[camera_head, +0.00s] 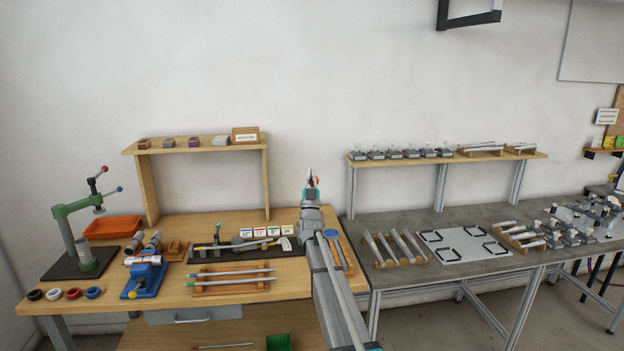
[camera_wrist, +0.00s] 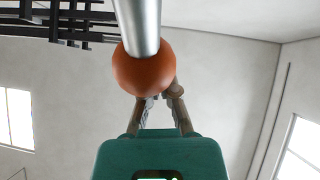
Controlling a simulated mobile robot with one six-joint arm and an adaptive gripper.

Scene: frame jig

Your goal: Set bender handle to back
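In the wrist view an orange-red ball knob (camera_wrist: 144,72) sits at the end of a smooth metal rod (camera_wrist: 138,22) that comes down from the top edge. I take it for the bender handle; no bender body shows there. My gripper (camera_wrist: 163,97) reaches up to the knob from below. Its fingertips are partly hidden behind the knob, so I cannot tell whether they grip it or are just beside it. In the head view my gripper (camera_head: 312,176) points up toward the wall, with a small orange patch at its tips. I cannot make out the rod there.
A wooden bench (camera_head: 225,218) with a green lever press (camera_head: 66,228), an orange bin (camera_head: 112,227) and a blue clamp-like tool (camera_head: 143,281) stands left of my arm. A grey table (camera_head: 440,272) with metal parts stands right. The wall above is mostly bare.

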